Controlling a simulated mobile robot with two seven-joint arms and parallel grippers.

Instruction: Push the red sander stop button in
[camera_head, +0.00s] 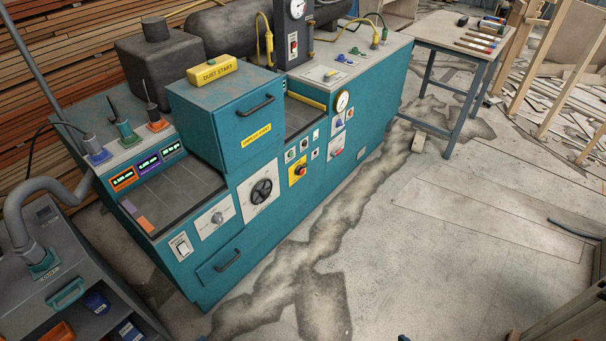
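A teal sanding machine (256,208) stands across the middle of the head view. On its front a small round red-orange button (300,170) sits on a yellow plate (296,179). It looks like the stop button, but no label is readable and I cannot tell how far it stands out. Another small red control (335,152) is on a pale plate to its right. A switch box with a red part (293,46) is on the grey column at the back. Neither of my grippers is in view.
A yellow "DUST START" box (212,70) lies on top of the machine. A grey cabinet with a hose (45,240) stands at the left. A workbench (462,36) with tools is at the back right. The cracked concrete floor (440,240) in front is mostly clear.

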